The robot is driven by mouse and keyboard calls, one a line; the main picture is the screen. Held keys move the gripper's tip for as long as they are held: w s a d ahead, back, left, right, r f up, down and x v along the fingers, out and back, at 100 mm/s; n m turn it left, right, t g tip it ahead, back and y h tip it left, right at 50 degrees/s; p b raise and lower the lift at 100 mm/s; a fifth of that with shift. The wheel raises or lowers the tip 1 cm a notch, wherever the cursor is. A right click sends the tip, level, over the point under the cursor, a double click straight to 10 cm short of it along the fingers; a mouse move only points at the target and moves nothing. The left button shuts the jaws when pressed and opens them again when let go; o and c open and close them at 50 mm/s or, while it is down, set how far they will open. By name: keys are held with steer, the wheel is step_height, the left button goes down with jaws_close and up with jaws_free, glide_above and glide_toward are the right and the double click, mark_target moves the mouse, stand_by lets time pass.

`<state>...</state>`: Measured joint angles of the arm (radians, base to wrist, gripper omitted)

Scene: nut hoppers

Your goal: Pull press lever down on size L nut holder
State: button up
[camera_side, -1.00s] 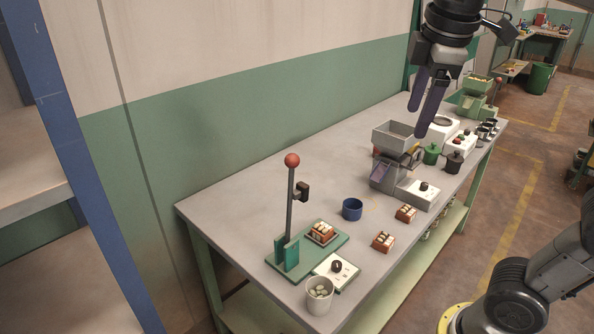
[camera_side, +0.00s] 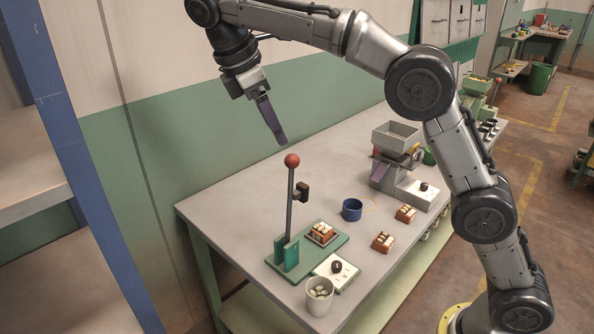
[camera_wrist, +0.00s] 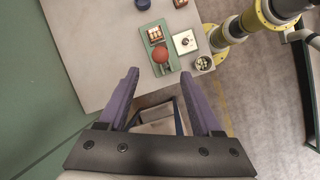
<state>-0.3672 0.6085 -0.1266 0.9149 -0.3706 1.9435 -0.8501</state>
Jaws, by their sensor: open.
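The press lever (camera_side: 290,205) is a dark upright rod with a red ball knob (camera_side: 292,161) on top and a small black block on its side. It stands on a green base (camera_side: 335,242) that carries a brown nut holder (camera_side: 321,233) with pale pieces in it. From above, the red knob (camera_wrist: 161,55) shows in the wrist view, with the nut holder (camera_wrist: 155,35) beyond it. My gripper (camera_side: 281,140), with purple fingers, is above and slightly left of the knob, apart from it. In the wrist view my gripper (camera_wrist: 158,72) is open and empty.
A white control box (camera_side: 335,271) and a cup of pale nuts (camera_side: 319,296) stand at the front. A blue cup (camera_side: 352,209) and two more brown holders (camera_side: 383,241) (camera_side: 405,214) lie to the right. A grey hopper machine (camera_side: 396,150) stands farther back. Clear tabletop lies left of the lever.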

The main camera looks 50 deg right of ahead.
glide_above(297, 191)
step_height(297, 191, down, 12)
steer(key=shift+f, duration=0.2)
steer(key=shift+c, duration=0.2)
jaws_close()
stand_by(1.4)
